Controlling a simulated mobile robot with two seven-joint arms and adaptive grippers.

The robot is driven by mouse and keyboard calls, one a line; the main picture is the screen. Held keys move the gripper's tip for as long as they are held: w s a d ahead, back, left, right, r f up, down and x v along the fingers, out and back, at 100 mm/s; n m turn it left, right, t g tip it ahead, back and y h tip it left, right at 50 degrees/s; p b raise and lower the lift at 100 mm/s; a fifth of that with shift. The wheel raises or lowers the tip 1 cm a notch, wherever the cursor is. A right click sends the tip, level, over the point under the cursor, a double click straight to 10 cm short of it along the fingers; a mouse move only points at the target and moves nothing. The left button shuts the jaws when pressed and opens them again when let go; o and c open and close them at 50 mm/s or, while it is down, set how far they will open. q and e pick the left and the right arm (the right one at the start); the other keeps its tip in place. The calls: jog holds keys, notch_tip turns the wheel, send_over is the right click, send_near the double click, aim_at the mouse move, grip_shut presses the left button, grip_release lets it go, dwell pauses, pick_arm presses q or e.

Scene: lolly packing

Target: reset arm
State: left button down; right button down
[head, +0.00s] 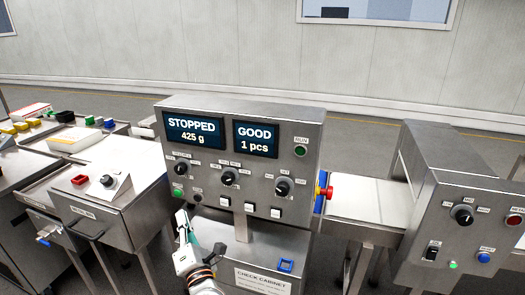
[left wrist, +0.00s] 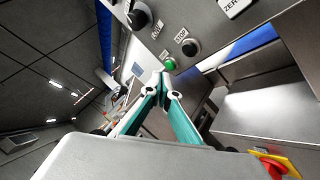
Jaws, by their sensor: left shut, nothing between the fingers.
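My left gripper (head: 183,218) comes up from the bottom of the head view, in front of the lower left of a steel control panel (head: 292,130). In the left wrist view its teal fingers (left wrist: 163,78) are shut, with nothing between them. The fingertips are close below a green button (left wrist: 170,64); I cannot tell whether they touch it. The green button also shows in the head view (head: 178,193), just above the gripper. The panel's screens read "STOPPED 425 g" and "GOOD 1 pcs". My right gripper is not in view.
A red and yellow emergency stop (head: 325,192) sticks out at the panel's right side. A white conveyor belt (head: 365,205) leads to another steel unit (head: 465,220). A steel machine with a dark knob (head: 116,181) stands left. A check cabinet (head: 262,278) is below the panel.

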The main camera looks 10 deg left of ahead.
pick_arm(q)
jog(key=s+d+f+m+t+h, duration=0.1)
jog(key=s+d+f+m+h, duration=0.35)
jog(key=d+m+h, duration=0.65)
jog(key=s+d+f+m+t+h, duration=0.2)
jog(key=s+d+f+m+h, duration=0.3)
jog(key=m, duration=1)
jog(key=s+f+m+g, duration=0.8)
jog(key=s+f+m, duration=0.2)
jog(key=f, duration=0.6)
jog(key=s, duration=0.2)
jog(key=shift+s+d+f+m, duration=0.25)
jog(key=shift+s+m, duration=0.1)
jog(key=shift+m, duration=0.05)
